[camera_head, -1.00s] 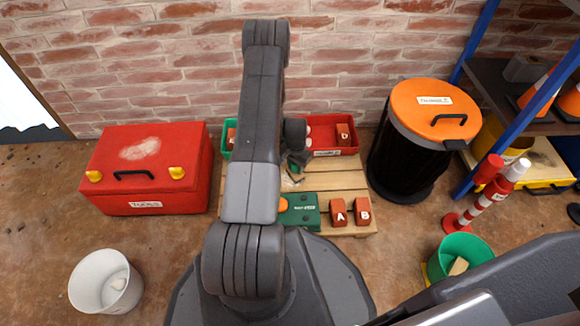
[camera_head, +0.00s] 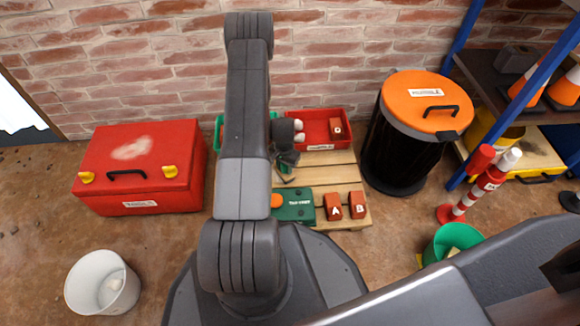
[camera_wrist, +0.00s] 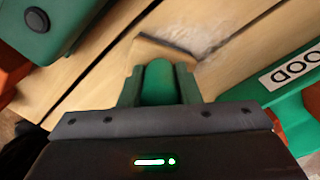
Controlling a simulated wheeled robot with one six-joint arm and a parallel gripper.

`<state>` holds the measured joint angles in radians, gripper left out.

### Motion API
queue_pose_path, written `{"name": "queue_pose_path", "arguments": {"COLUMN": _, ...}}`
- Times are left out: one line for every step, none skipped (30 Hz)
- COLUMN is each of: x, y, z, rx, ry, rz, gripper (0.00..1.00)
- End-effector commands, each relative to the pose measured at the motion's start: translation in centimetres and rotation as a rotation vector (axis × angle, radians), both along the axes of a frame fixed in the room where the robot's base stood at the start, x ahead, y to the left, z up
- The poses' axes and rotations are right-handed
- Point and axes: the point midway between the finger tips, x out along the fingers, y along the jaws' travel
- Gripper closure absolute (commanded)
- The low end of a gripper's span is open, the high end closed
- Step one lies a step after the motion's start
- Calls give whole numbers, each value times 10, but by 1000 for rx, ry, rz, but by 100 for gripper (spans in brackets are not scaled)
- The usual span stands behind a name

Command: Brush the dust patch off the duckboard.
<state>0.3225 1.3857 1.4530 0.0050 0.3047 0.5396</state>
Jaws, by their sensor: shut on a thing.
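My gripper (camera_wrist: 158,86) is shut on the green handle of a brush (camera_wrist: 158,75) in the wrist view. The brush's pale head and a dark edge lie beyond the fingers. A whitish dust patch (camera_wrist: 208,34) lies on the wooden duckboard (camera_wrist: 240,62), right beside the brush head. Whether the bristles touch the boards I cannot tell. In the head view my gripper (camera_head: 287,158) is low over the back left part of the duckboard (camera_head: 335,176), partly behind my arm. The dust patch is not clear there.
On the duckboard are a green case (camera_head: 297,206), red blocks A (camera_head: 333,207) and B (camera_head: 357,205), and a red bin (camera_head: 350,143) at the back. A red toolbox (camera_head: 170,175) with a pale smudge stands left, an orange-lidded black drum (camera_head: 390,155) right.

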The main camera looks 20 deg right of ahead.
Motion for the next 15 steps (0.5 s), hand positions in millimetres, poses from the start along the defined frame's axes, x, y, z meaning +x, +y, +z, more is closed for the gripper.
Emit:
{"name": "queue_pose_path", "arguments": {"x": 1, "y": 3, "z": 0, "rx": 0, "ry": 0, "rz": 1, "gripper": 99}}
{"name": "queue_pose_path", "arguments": {"x": 1, "y": 4, "z": 1, "rx": 0, "ry": 0, "rz": 1, "gripper": 99}}
{"name": "queue_pose_path", "arguments": {"x": 1, "y": 5, "z": 1, "rx": 0, "ry": 0, "rz": 1, "gripper": 99}}
{"name": "queue_pose_path", "arguments": {"x": 2, "y": 6, "z": 1, "rx": 0, "ry": 0, "rz": 1, "gripper": 99}}
{"name": "queue_pose_path", "arguments": {"x": 2, "y": 6, "z": 1, "rx": 0, "ry": 0, "rz": 1, "gripper": 99}}
{"name": "queue_pose_path", "arguments": {"x": 2, "y": 7, "z": 1, "rx": -1, "ry": -1, "rz": 1, "gripper": 99}}
{"name": "queue_pose_path", "arguments": {"x": 2, "y": 9, "z": 1, "rx": 0, "ry": 0, "rz": 2, "gripper": 99}}
{"name": "queue_pose_path", "arguments": {"x": 3, "y": 11, "z": 1, "rx": 0, "ry": 0, "rz": 2, "gripper": 99}}
{"name": "queue_pose_path", "arguments": {"x": 4, "y": 13, "z": 0, "rx": 0, "ry": 0, "rz": 2, "gripper": 99}}
{"name": "queue_pose_path", "arguments": {"x": 4, "y": 15, "z": 0, "rx": 0, "ry": 0, "rz": 1, "gripper": 99}}
{"name": "queue_pose_path", "arguments": {"x": 5, "y": 18, "z": 0, "rx": 0, "ry": 0, "rz": 2, "gripper": 99}}
{"name": "queue_pose_path", "arguments": {"x": 6, "y": 22, "z": -1, "rx": 0, "ry": 0, "rz": 3, "gripper": 99}}
{"name": "queue_pose_path", "arguments": {"x": 7, "y": 24, "z": -1, "rx": 0, "ry": 0, "rz": 3, "gripper": 99}}
{"name": "queue_pose_path", "arguments": {"x": 7, "y": 27, "z": -1, "rx": 0, "ry": 0, "rz": 3, "gripper": 99}}
{"name": "queue_pose_path", "arguments": {"x": 8, "y": 30, "z": -1, "rx": -1, "ry": -1, "rz": 2, "gripper": 99}}
